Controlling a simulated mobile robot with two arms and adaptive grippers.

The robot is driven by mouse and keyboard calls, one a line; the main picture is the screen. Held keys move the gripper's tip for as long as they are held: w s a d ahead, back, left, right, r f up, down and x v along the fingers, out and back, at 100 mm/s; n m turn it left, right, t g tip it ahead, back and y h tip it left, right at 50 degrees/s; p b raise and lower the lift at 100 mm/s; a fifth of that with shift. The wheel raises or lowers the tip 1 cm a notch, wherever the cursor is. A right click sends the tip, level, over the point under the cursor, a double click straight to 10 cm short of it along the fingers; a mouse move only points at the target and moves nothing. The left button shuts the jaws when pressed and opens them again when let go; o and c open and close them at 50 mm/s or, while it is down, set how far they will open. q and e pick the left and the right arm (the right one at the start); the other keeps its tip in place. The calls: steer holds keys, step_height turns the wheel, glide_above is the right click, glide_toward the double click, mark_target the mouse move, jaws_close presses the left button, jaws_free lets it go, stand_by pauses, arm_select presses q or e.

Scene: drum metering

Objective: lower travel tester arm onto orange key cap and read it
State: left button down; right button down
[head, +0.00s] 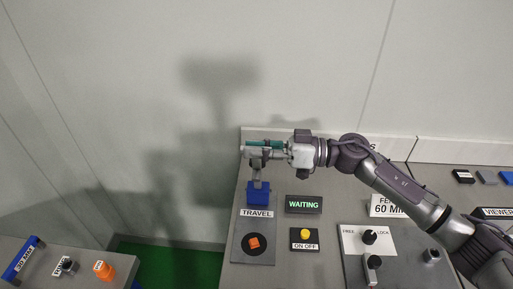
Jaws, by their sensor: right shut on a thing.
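The travel tester stands on a grey plate (240,258) with a TRAVEL label (257,213) and a blue block (258,193). The orange key cap (254,242) sits on a black disc in front of the label, uncovered. My right gripper (259,157) is above and behind the blue block, shut on what seems to be the tester arm, with a teal part (265,143) showing at the jaws. The jaws hide much of the held part. It is raised, apart from the cap. The display (303,204) reads WAITING. My left gripper is not in view.
A yellow button (305,234) marked ON OFF is right of the plate. A FREE/LOCK panel (352,241) with black knobs lies under my right forearm. A lower-left bench holds an orange part (104,271) and a knob. A gap with green floor (165,265) separates the benches.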

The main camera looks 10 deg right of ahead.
steer(key=s+a+f+n, duration=0.2)
steer(key=s+f+n, duration=0.3)
steer(key=s+f, duration=0.3)
steer(key=shift+s+a+f+n+p, duration=0.2)
steer(key=shift+s+f+n+p, duration=0.15)
steer(key=shift+s, duration=1.65)
steer(key=c, duration=1.1)
jaws_free()
steer(key=shift+w, duration=0.15)
steer(key=d, duration=0.4)
steer(key=s+d, duration=0.1)
steer(key=d, duration=0.3)
steer(key=s+d, duration=0.1)
steer(key=d, duration=0.2)
steer(key=shift+s+d, duration=0.2)
steer(key=shift+d, duration=0.2)
